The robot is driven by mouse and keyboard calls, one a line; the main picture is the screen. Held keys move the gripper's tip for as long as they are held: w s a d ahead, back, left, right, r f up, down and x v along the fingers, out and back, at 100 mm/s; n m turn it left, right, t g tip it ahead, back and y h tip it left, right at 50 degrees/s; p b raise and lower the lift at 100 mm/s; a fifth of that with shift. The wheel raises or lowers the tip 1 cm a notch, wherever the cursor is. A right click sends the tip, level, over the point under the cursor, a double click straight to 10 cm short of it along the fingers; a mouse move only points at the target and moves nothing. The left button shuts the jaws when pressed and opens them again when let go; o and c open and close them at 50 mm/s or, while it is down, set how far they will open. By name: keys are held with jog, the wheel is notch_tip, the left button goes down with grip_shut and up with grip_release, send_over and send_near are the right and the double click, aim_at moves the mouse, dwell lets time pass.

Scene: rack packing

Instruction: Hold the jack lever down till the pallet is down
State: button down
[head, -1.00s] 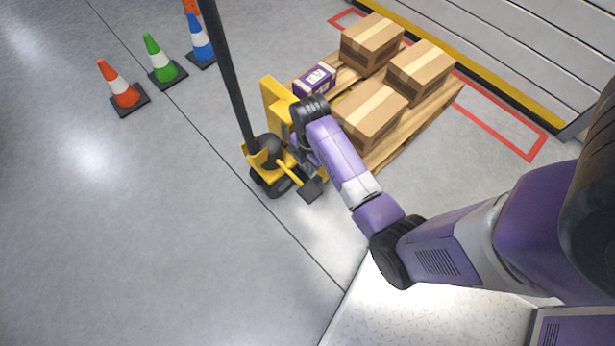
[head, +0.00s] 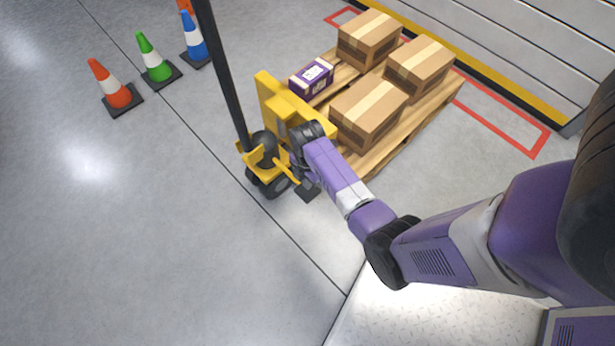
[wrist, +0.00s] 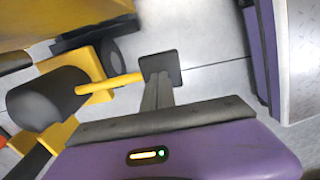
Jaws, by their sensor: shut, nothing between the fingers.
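The yellow pallet jack (head: 270,100) stands at the near left end of the loaded wooden pallet (head: 400,140). Its lever is a short yellow rod (wrist: 124,81) ending in a dark square pedal (wrist: 162,66); the pedal (head: 308,191) also shows low beside the jack's wheels in the head view. My gripper (wrist: 158,82) is shut and empty, its fingertips overlapping the pedal's near edge in the wrist view. I cannot tell whether they touch it. In the head view my wrist hides the fingers and part of the lever. The gap under the pallet is hard to judge.
Brown cartons (head: 368,108) and a small purple box (head: 311,77) sit on the pallet. The jack's tall dark handle (head: 225,75) rises at left. Traffic cones (head: 112,85) stand farther left. Red floor lines (head: 505,125) run beside the pallet. Floor at lower left is clear.

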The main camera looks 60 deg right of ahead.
jog(key=shift+f+b, duration=0.3)
jog(key=shift+f, duration=0.7)
